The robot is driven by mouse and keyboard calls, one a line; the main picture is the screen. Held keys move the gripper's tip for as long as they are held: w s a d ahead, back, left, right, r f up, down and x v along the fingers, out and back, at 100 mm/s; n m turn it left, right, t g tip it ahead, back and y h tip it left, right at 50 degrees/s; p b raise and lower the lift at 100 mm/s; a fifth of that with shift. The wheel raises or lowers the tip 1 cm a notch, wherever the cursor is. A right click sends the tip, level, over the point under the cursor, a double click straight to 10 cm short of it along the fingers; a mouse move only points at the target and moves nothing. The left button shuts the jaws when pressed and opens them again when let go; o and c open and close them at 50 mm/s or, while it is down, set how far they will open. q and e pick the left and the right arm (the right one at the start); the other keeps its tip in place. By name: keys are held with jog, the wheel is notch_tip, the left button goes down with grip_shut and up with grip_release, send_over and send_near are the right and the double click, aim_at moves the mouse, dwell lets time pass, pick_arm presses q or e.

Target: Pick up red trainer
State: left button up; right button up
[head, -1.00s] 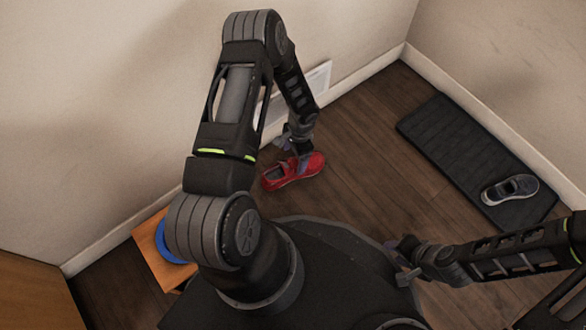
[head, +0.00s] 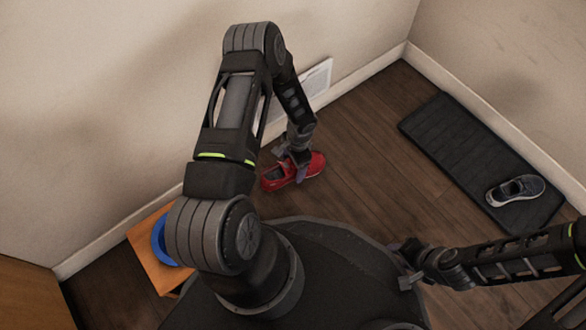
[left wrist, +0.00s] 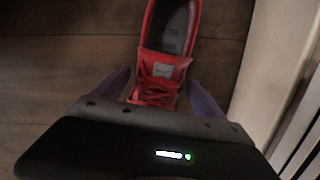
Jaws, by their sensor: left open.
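The red trainer (head: 312,166) lies on the dark wooden floor near the wall in the head view. My left gripper (head: 292,168) is over it, with its fingers reaching down around the shoe. In the left wrist view the trainer (left wrist: 160,88) points its laced front towards the gripper, and its opening is at the top of the picture. The open fingers of the left gripper (left wrist: 163,98) stand on either side of the laced part, with small gaps visible. My right gripper (head: 408,268) is low at the right, beside my base; its jaws are too small to judge.
A black mat (head: 470,150) lies along the right wall with a dark grey trainer (head: 516,190) on it. A small wooden table (head: 145,250) with a blue round thing (head: 160,243) stands at the left. A white wall vent (head: 318,80) is behind my left arm. The middle floor is clear.

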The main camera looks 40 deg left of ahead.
pick_arm(q)
jog(key=shift+c, duration=0.3)
jog(key=c, duration=1.6)
